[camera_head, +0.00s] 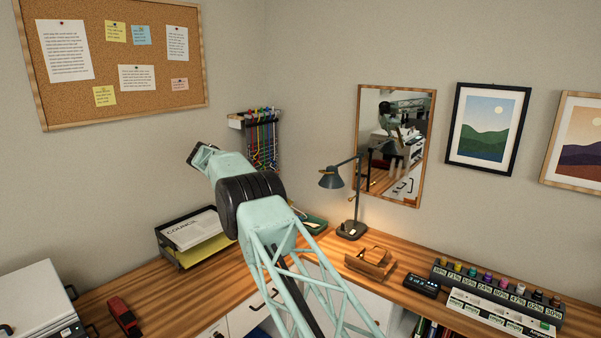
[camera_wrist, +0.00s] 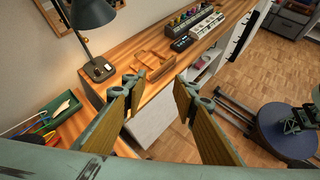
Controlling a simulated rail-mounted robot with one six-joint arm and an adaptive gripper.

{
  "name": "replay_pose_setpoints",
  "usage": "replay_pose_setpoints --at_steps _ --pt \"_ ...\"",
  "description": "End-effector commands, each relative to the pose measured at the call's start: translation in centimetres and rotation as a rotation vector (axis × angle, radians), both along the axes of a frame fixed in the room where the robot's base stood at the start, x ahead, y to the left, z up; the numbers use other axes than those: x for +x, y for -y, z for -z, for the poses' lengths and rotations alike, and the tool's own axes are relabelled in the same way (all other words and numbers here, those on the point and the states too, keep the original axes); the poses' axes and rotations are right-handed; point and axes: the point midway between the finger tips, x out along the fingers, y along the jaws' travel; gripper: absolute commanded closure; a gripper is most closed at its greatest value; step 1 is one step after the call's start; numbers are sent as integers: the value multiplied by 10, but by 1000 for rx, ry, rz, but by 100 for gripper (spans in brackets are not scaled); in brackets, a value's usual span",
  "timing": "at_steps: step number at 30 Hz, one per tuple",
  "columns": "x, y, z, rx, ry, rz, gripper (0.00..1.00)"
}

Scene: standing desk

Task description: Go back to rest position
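My gripper (camera_wrist: 155,112) shows in the wrist view with its two fingers wide apart and nothing between them. It hangs in the air above the desk's front edge, with a white drawer front (camera_wrist: 152,122) seen between the fingers. In the head view my arm reaches up over the desk corner, and its links hide the gripper's fingers. The wooden desk (camera_head: 330,246) runs along both walls.
A dark lamp (camera_head: 352,228) and a wooden holder (camera_head: 370,262) stand near the corner. Bottle racks (camera_head: 500,288) lie at right. A paper tray (camera_head: 190,235), red toy vehicle (camera_head: 122,315) and white box (camera_head: 35,300) stand left. A green tray (camera_wrist: 50,128) shows in the wrist view.

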Motion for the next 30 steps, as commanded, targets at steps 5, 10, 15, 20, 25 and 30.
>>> replay_pose_setpoints --at_steps 5,10,15,20,25,30 --pt "-3 17 -24 38 24 20 74" --pt "-7 31 -44 75 47 39 74" --pt "-14 47 -64 111 70 60 74" --pt "-23 61 -82 145 92 80 74" --pt "-34 77 -100 182 116 106 74" --pt "-46 92 -117 217 140 130 74"
